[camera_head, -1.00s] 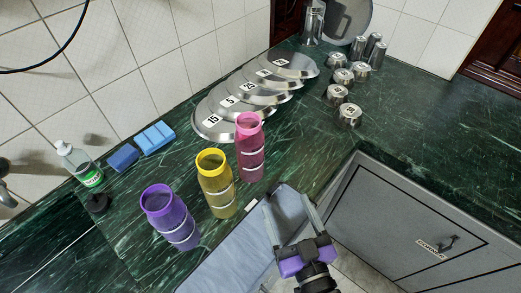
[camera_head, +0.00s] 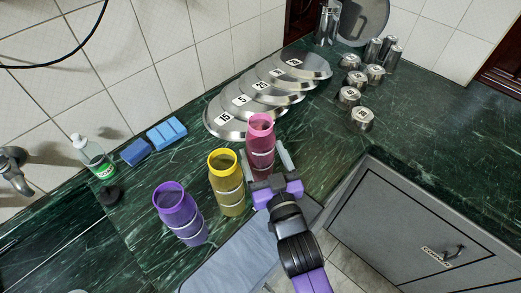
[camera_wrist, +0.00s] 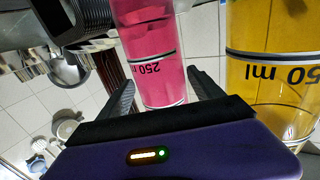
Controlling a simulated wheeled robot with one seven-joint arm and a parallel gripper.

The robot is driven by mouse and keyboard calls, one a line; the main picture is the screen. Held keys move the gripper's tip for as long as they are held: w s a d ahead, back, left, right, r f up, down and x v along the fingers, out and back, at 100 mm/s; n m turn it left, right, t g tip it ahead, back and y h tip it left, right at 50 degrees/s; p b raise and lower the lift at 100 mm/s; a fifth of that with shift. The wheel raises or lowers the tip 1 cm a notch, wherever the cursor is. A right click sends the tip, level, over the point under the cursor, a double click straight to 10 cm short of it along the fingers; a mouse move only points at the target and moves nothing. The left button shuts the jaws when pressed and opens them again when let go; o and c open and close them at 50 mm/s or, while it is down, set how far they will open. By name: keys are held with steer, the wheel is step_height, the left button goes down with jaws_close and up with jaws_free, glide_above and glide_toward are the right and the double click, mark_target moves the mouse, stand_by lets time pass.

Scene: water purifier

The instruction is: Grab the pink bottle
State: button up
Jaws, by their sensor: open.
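The pink bottle (camera_head: 260,140) stands upright on the green counter, behind and to the right of the yellow bottle. My gripper (camera_head: 264,158) is open, with one finger on each side of the pink bottle's lower part. In the wrist view the pink bottle (camera_wrist: 150,60) sits between the two fingers (camera_wrist: 163,88), with a gap visible on each side. Its "250" marking shows upside down. The yellow bottle (camera_head: 226,183) stands close to the left finger; it also shows at the right edge of the wrist view (camera_wrist: 275,80).
A purple bottle (camera_head: 178,212) stands at the front left. Numbered metal lids (camera_head: 240,118) lie behind the pink bottle. Several small metal weights (camera_head: 361,119) are at the back right. Blue sponges (camera_head: 166,133) and a soap bottle (camera_head: 92,155) are at the left. The counter right of the gripper is clear.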

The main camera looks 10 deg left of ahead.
steer(key=x, duration=0.4)
steer(key=shift+w+a+r, duration=0.2)
steer(key=shift+w, duration=0.15)
steer(key=c, duration=1.3)
